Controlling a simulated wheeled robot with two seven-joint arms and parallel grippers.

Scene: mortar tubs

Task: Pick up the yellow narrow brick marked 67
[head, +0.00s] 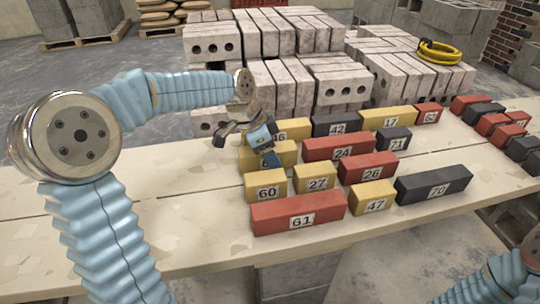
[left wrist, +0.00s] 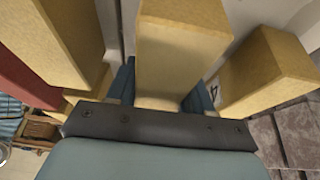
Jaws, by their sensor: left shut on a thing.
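My left gripper (head: 265,148) is over the yellow bricks at the left of the group, its blue fingers pointing down. In the left wrist view the gripper (left wrist: 160,90) is shut on a yellow brick (left wrist: 180,55), one finger on each side. In the head view this yellow brick (head: 287,151) is partly covered by the gripper, behind the yellow brick marked 60 (head: 262,187). No number shows on the held brick, so I cannot read 67. I cannot tell whether it is clear of the table. My right gripper is out of view.
A yellow brick marked 46 (head: 297,129) is close behind the gripper. Yellow brick 27 (head: 315,176), red brick 24 (head: 338,146) and red brick 61 (head: 299,213) are near. Grey blocks (head: 290,85) are stacked behind. The pale table (head: 150,225) is clear to the left.

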